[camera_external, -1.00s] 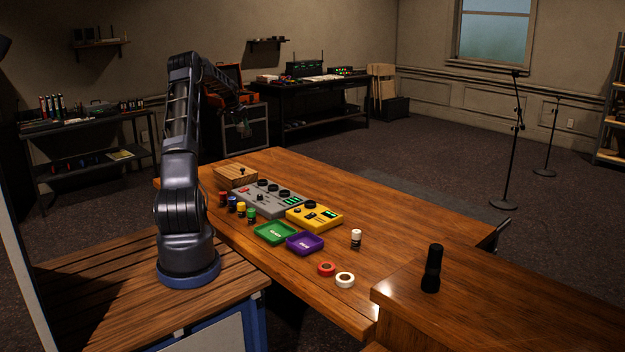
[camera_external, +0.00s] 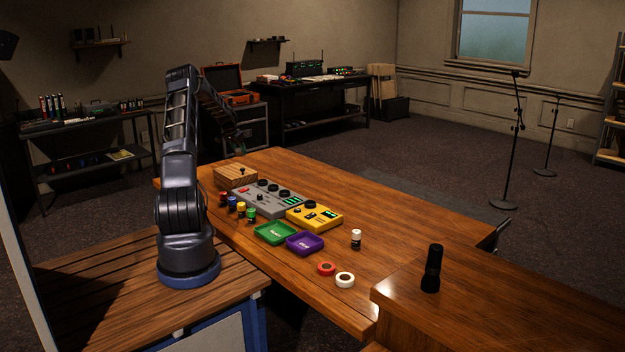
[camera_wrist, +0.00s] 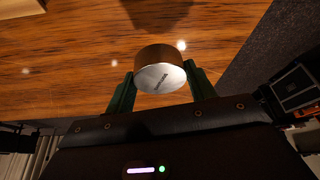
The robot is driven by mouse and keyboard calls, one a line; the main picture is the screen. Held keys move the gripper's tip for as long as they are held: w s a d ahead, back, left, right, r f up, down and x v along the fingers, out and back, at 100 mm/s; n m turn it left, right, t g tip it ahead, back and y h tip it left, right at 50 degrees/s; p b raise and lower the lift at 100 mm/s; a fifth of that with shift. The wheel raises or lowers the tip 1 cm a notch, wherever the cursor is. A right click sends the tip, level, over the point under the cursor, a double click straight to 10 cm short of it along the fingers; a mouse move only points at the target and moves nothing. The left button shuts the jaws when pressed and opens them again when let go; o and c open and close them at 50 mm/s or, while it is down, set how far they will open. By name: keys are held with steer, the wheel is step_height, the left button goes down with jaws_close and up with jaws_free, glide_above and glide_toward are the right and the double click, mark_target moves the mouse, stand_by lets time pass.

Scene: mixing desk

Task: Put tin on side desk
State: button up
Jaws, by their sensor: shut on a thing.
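In the external view my gripper (camera_external: 240,131) is small and dark behind the wooden main desk (camera_external: 425,215), and the tin cannot be made out there. A wooden desk section (camera_external: 540,310) adjoins the main desk at the front right, with a black torch (camera_external: 432,268) standing on it. Which surface is the side desk is not marked.
The main desk carries a wooden box (camera_external: 236,177), a grey mixer (camera_external: 268,198), a yellow device (camera_external: 314,217), several small jars, green (camera_external: 275,232) and purple (camera_external: 305,243) trays, a white-capped bottle (camera_external: 356,238) and two tape rolls. Its right part is clear.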

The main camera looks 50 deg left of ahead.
mark_target(236, 152)
steer(key=shift+f, duration=3.6)
steer(key=shift+f, duration=0.15)
steer(key=o, duration=1)
steer(key=v, duration=1.2)
steer(key=shift+w, duration=0.1)
steer(key=shift+d, duration=0.1)
